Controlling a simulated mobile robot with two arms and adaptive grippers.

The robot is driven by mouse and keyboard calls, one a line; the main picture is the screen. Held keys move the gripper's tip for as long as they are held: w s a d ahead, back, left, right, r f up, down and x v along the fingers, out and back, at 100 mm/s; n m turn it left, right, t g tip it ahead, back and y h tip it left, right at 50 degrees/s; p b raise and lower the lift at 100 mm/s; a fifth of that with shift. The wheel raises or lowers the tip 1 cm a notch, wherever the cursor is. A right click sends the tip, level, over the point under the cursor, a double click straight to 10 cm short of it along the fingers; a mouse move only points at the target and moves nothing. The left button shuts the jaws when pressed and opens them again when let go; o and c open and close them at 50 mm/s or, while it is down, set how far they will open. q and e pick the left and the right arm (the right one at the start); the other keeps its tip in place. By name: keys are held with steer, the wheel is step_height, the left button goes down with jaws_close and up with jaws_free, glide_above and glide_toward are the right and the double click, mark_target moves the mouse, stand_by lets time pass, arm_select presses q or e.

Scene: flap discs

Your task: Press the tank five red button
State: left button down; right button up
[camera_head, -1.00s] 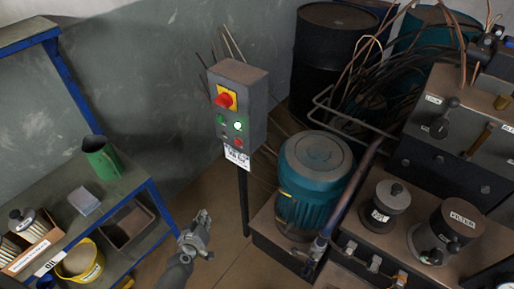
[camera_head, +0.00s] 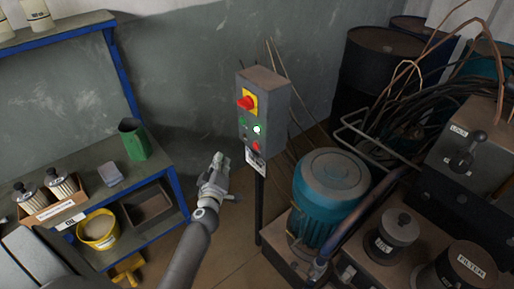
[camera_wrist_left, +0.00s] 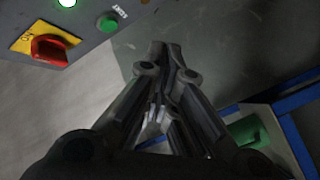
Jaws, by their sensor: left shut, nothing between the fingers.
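A grey control box (camera_head: 262,108) stands on a post in the middle of the head view. It carries a red knob (camera_head: 246,102) on a yellow plate, a small green button (camera_head: 243,121), a lit green-white lamp (camera_head: 257,129) and a small red button (camera_head: 256,147) low on its face. No "tank five" wording is readable. My left gripper (camera_head: 218,160) is shut and empty, left of the box's lower part, apart from it. In the left wrist view, the red knob (camera_wrist_left: 50,47) and green button (camera_wrist_left: 107,23) lie left of the shut fingers (camera_wrist_left: 172,50); the small red button is not seen there.
A blue-framed shelf with a green jug (camera_head: 134,140) and a yellow bucket (camera_head: 98,230) is at left. A teal motor (camera_head: 331,190) and tangled hoses are right of the box. A white label (camera_head: 255,161) hangs under the box.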

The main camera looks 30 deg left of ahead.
mark_target(256, 146)
arm_select(q)
steer(key=w+d+b, duration=0.2)
steer(key=w+d, duration=0.1)
steer(key=w, duration=0.5)
steer(key=shift+w+d, duration=0.15)
steer(key=shift+d, duration=0.1)
arm_select(e)
steer(key=shift+a+f, duration=0.1)
steer(key=shift+f, duration=0.95)
steer(key=shift+a, duration=0.2)
arm_select(q)
steer(key=shift+w+d, duration=0.15)
steer(key=shift+w, duration=0.2)
arm_select(e)
steer(key=shift+r, duration=0.1)
arm_select(q)
steer(key=shift+w+d, duration=0.2)
steer(key=shift+w, duration=0.25)
arm_select(e)
steer(key=shift+d, duration=0.15)
stand_by(0.6)
stand_by(0.4)
arm_select(q)
steer(key=shift+s+a+p, duration=0.3)
steer(key=shift+s+p, duration=0.25)
steer(key=shift+s, duration=0.25)
arm_select(e)
steer(key=shift+r, duration=0.45)
